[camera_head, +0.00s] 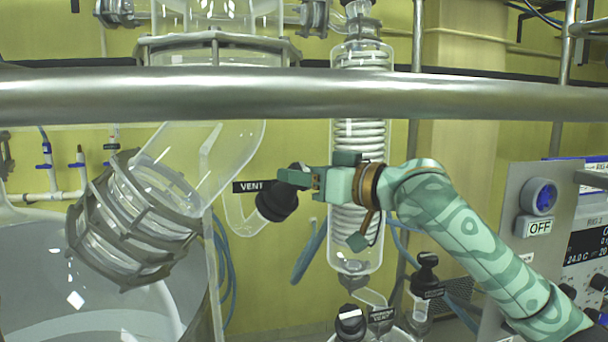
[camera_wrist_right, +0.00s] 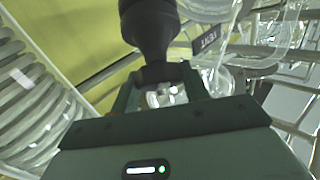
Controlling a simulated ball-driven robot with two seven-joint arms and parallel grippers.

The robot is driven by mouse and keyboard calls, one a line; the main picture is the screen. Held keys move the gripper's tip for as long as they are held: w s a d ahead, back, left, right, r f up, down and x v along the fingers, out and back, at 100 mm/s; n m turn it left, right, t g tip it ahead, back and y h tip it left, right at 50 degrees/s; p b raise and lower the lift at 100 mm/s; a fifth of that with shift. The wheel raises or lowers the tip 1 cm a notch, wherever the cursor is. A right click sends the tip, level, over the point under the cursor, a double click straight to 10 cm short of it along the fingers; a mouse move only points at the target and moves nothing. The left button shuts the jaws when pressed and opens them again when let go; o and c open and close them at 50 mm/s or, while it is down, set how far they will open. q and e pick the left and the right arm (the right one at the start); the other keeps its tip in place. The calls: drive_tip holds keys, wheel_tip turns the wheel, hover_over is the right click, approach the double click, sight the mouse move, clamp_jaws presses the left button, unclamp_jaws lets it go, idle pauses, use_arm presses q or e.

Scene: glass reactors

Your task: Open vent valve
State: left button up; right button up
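The vent valve's black knob (camera_head: 277,200) sits at the end of a clear glass side arm, beside a black "VENT" label (camera_head: 248,187). My right gripper (camera_head: 292,178) is at the knob's upper right end. In the right wrist view, my right gripper's fingers (camera_wrist_right: 160,85) are apart, with the narrow end of the black knob (camera_wrist_right: 150,30) at their tips. I see no clear gap at either side there, but cannot tell whether they clamp it. The label also shows in the right wrist view (camera_wrist_right: 208,42). My left gripper is not in view.
A steel rail (camera_head: 300,95) crosses in front of the glassware. A coiled glass condenser (camera_head: 358,135) stands behind my right gripper. A second black-capped valve (camera_head: 427,270) is lower right, near a control panel (camera_head: 540,262). A large clamped glass joint (camera_head: 135,220) is at left.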

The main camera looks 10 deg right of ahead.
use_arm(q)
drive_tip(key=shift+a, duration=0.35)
use_arm(e)
drive_tip(key=shift+f, duration=0.1)
idle(0.9)
drive_tip(key=o, duration=1)
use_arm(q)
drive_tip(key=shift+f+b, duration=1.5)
use_arm(e)
drive_tip(key=v, duration=1.6)
drive_tip(key=shift+d, duration=0.15)
drive_tip(key=shift+s, duration=0.1)
